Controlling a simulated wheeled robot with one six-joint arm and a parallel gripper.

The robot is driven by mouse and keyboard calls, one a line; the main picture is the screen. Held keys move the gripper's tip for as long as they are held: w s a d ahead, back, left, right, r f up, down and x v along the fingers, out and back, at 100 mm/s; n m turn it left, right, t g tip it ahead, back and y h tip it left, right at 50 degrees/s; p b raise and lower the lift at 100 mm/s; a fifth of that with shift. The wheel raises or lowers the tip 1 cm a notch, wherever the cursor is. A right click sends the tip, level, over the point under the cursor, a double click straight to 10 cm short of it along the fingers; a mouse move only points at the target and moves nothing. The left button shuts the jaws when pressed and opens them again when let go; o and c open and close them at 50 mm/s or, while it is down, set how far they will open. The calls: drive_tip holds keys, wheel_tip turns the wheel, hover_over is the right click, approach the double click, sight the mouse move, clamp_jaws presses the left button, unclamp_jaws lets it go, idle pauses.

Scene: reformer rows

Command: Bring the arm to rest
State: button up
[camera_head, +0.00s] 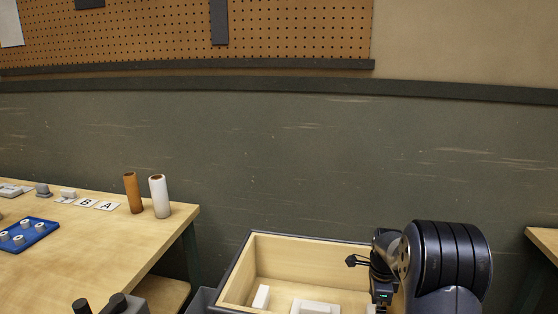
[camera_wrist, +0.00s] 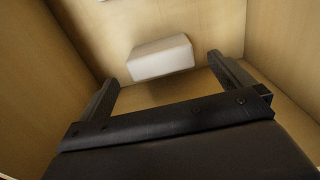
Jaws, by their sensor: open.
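My arm shows at the lower right in the head view, folded over the right part of an open wooden box (camera_head: 300,251). My gripper (camera_wrist: 162,69) is open in the wrist view, its two dark fingers spread wide and pointing into the box. A white block (camera_wrist: 160,58) lies on the box floor beyond and between the fingertips. It appears apart from them, and nothing is held. In the head view the fingers are hard to make out against the arm and box edge.
The box holds a small white block (camera_head: 261,297) and a larger white piece (camera_head: 315,307). A wooden table (camera_head: 100,235) at left carries a blue tray (camera_head: 38,238), an orange cylinder (camera_head: 133,193), a white cylinder (camera_head: 159,196) and letter cards (camera_head: 106,206). Another table (camera_head: 546,241) edges in at right.

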wheel_tip(320, 180, down, 6)
drive_tip(key=shift+r+b, duration=0.15)
drive_tip(key=shift+b, duration=0.15)
drive_tip(key=shift+r+p, duration=0.35)
drive_tip(key=shift+p, duration=0.15)
wheel_tip(320, 180, up, 20)
drive_tip(key=p, duration=1.1)
drive_tip(key=shift+r+p, duration=0.15)
drive_tip(key=shift+p, duration=0.2)
